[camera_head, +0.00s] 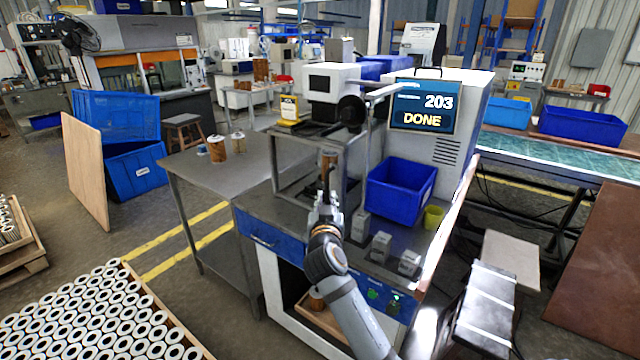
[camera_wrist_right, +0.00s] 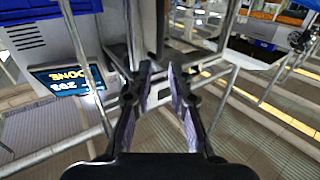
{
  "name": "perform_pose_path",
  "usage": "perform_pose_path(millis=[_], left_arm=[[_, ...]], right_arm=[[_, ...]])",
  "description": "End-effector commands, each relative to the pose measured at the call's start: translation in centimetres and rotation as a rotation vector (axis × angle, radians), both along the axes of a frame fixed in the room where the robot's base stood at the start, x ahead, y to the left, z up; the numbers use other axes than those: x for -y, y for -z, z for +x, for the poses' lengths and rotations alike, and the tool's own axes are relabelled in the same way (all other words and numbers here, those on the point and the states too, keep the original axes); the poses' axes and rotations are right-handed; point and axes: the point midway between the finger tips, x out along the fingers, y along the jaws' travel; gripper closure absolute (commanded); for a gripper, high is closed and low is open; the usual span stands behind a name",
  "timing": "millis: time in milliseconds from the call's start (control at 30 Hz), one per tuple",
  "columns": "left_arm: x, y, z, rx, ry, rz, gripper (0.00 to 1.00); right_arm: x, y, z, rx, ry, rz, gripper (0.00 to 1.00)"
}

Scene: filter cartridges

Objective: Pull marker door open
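The marker (camera_head: 330,85) stands on the metal bench, with a grey metal frame (camera_head: 280,175) below its head. I cannot clearly separate the door from this frame; bars show ahead of my fingers in the right wrist view. A brown cartridge (camera_head: 327,165) stands upright inside the frame. My right gripper (camera_head: 325,195) is in front of the frame, overlapping its opening in the head view. In the right wrist view its two fingers (camera_wrist_right: 158,68) are apart, with a gap and nothing clearly held between them. My left gripper is not in view.
A blue bin (camera_head: 400,190), a yellow cup (camera_head: 433,216) and small grey blocks (camera_head: 380,245) stand on the right of the bench. A side table (camera_head: 190,170) holds a few cartridges. A crate of cartridges (camera_head: 195,340) is at lower left.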

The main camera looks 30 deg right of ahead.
Motion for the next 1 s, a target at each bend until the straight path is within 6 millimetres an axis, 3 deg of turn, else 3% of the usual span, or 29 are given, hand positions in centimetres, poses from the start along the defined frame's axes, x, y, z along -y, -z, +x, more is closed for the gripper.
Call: perform_pose_path(millis=[233, 633, 1000], left_arm=[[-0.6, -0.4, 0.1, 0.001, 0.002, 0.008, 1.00], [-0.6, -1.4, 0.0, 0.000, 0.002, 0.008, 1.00], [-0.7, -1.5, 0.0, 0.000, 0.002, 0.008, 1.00]], right_arm=[[0.9, -0.2, 1.4, 0.000, 0.000, -0.004, 0.81], [5.2, -0.1, 7.7, -0.002, 0.000, -0.001, 0.81], [5.8, 0.1, 8.7, -0.001, -0.001, 0.000, 0.81]])
